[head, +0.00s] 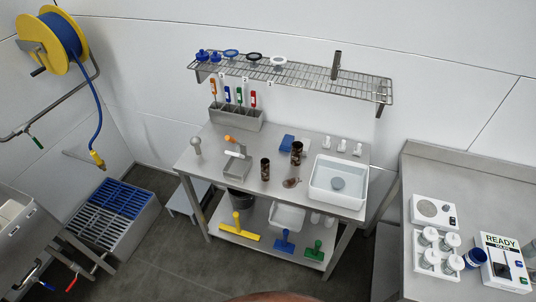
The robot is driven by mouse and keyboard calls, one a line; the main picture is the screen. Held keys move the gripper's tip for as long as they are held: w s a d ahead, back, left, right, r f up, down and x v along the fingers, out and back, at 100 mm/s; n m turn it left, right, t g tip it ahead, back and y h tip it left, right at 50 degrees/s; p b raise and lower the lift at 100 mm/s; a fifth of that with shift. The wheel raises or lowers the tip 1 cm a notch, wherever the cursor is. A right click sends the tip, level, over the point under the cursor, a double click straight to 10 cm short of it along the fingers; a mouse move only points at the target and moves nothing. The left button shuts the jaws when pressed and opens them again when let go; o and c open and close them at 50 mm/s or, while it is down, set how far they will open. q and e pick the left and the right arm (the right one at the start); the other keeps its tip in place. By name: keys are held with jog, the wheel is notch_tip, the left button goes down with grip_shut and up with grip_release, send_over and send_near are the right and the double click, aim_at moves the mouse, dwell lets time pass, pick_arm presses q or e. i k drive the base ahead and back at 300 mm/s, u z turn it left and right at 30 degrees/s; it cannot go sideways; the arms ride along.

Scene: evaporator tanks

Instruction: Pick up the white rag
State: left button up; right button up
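I cannot clearly make out a white rag in the head view. A pale white piece (288,217) lies on the lower shelf of the steel table; whether it is cloth or a tray I cannot tell. Another pale piece (12,211) lies on the steel unit at the left edge, also unclear. Neither of my grippers is in view.
A wire shelf (325,82) hangs above. Right is a counter (478,180) with instruments; left are a hose reel (50,38) and grated box (120,215).

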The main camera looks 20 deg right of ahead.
aim_at(307, 142)
jog(key=u, duration=0.4)
jog(key=i, duration=1.3)
jog(key=z, duration=0.45)
